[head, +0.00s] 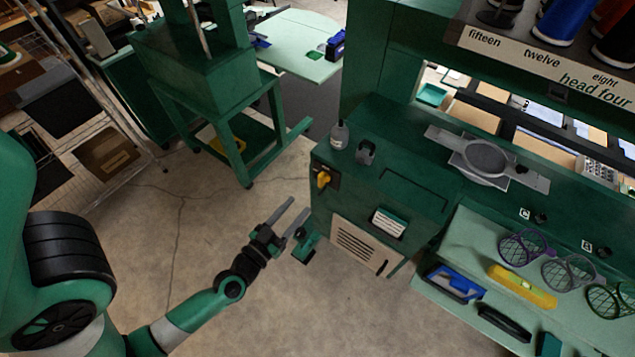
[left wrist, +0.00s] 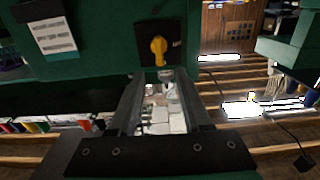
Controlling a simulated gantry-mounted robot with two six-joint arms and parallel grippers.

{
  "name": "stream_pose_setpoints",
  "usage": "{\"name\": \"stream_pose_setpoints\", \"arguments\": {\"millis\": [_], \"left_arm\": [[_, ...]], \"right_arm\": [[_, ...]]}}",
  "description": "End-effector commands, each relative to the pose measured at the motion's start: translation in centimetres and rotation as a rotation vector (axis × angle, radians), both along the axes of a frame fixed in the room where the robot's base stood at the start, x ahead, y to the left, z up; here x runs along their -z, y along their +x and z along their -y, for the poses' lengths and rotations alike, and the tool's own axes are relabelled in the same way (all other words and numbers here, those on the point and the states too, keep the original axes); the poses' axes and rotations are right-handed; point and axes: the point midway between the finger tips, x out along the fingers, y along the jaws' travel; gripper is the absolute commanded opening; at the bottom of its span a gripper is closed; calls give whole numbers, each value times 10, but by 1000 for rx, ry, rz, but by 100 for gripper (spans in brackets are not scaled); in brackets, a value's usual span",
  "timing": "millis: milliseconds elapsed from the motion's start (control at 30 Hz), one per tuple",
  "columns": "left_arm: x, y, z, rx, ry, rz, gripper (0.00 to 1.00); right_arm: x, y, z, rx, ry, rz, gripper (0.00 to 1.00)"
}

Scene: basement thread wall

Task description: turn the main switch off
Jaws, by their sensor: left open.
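The main switch (head: 323,179) is a yellow rotary handle on a dark plate, on the front of the green machine cabinet (head: 400,195) near its left corner. In the left wrist view the yellow handle (left wrist: 158,50) stands roughly upright, just beyond and above my fingertips. My left gripper (head: 293,219) is open and empty, in front of the cabinet and a little below and left of the switch. In the left wrist view its two fingers (left wrist: 161,80) point towards the cabinet, apart from the handle. My right gripper is not in view.
A bottle (head: 339,135) and a small dark holder (head: 366,152) stand on the cabinet top. A vented panel (head: 358,245) lies below the switch. A green bench (head: 540,295) with racket-like hoops and tools is at right.

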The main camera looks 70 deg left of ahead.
Motion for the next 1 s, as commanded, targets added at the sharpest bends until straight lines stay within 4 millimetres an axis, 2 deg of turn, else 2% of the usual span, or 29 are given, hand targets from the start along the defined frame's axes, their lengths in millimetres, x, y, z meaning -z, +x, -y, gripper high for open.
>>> {"name": "stream_pose_setpoints", "arguments": {"millis": [200, 400, 567, 800, 867, 1000], "left_arm": [[-3, 41, -28, -1, 2, 7, 49], [-2, 73, -48, 1, 1, 4, 49], [-1, 84, -55, 2, 1, 3, 49], [-1, 85, -55, 2, 0, 2, 49], [-1, 85, -55, 2, 0, 2, 40], [-1, 85, -55, 2, 0, 2, 15]], "right_arm": [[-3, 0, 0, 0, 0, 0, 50], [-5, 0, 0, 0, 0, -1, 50], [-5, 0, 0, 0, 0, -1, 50], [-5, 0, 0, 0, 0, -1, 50], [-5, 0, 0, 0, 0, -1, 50], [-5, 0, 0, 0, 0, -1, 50]]}}
